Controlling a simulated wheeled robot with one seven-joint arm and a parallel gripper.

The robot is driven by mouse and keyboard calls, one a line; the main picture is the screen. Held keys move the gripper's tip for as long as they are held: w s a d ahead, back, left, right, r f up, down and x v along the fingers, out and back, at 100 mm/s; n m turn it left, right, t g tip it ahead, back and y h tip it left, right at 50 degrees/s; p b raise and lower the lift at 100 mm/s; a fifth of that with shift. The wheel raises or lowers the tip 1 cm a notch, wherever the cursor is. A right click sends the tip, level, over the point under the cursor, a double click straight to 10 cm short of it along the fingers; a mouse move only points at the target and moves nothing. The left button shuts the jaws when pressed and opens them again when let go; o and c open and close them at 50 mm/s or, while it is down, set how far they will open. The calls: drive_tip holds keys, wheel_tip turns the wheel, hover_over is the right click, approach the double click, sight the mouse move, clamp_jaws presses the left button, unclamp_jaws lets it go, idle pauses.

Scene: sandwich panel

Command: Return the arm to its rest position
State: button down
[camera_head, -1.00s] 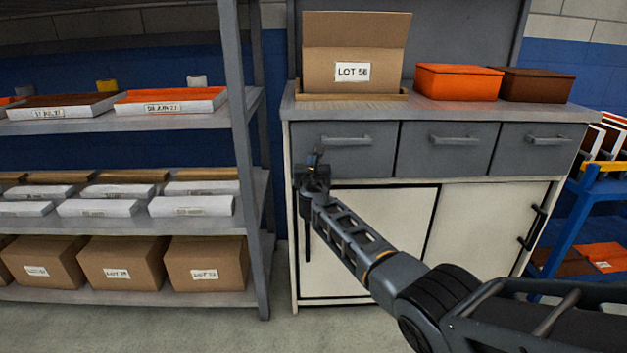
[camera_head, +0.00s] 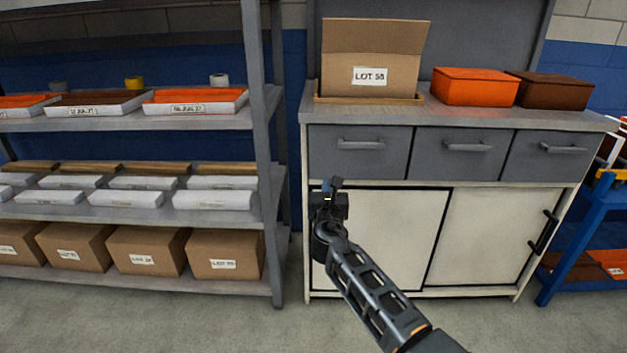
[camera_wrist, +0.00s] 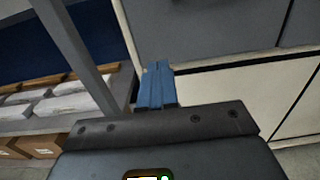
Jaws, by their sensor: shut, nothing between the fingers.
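My gripper (camera_head: 333,184) is at the end of my arm, in front of the left sliding door of the white and grey cabinet (camera_head: 390,235). It is below the left drawer (camera_head: 360,152) and appears apart from the cabinet. In the wrist view its blue fingers (camera_wrist: 156,85) are together with nothing between them. My arm reaches up from the bottom of the head view, bent to the left. Its lower part is cut off by the picture edge.
A grey shelf rack (camera_head: 262,130) with trays, white packs and cardboard boxes stands on the left. A LOT 58 box (camera_head: 370,60), an orange box (camera_head: 474,87) and a brown box (camera_head: 553,90) sit on the cabinet top. A blue cart (camera_head: 580,230) stands at right. Floor is clear in front.

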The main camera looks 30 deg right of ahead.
drive_tip(key=s+a+f+m+y+p, duration=0.3)
drive_tip(key=s+a+f+m+y, duration=0.15)
drive_tip(key=s+a+f, duration=0.6)
drive_tip(key=s+a+r+m+y+p, duration=0.1)
drive_tip(key=s+a+m, duration=0.3)
drive_tip(key=s, duration=0.5)
drive_tip(key=s+a+m+y+p, duration=0.2)
drive_tip(key=s+a+m, duration=0.2)
drive_tip(key=s, duration=0.5)
drive_tip(key=s+a+r+m+y+p, duration=0.1)
drive_tip(key=s+a+m, duration=0.3)
drive_tip(key=s, duration=0.5)
drive_tip(key=s+d+r+m+y+p, duration=0.1)
drive_tip(key=s+r+m+p, duration=0.3)
drive_tip(key=s+r+m, duration=0.8)
drive_tip(key=s+d+r, duration=0.1)
drive_tip(key=s+r, duration=0.8)
drive_tip(key=r, duration=0.2)
drive_tip(key=shift+s+m, duration=0.35)
drive_tip(key=shift+s, duration=0.05)
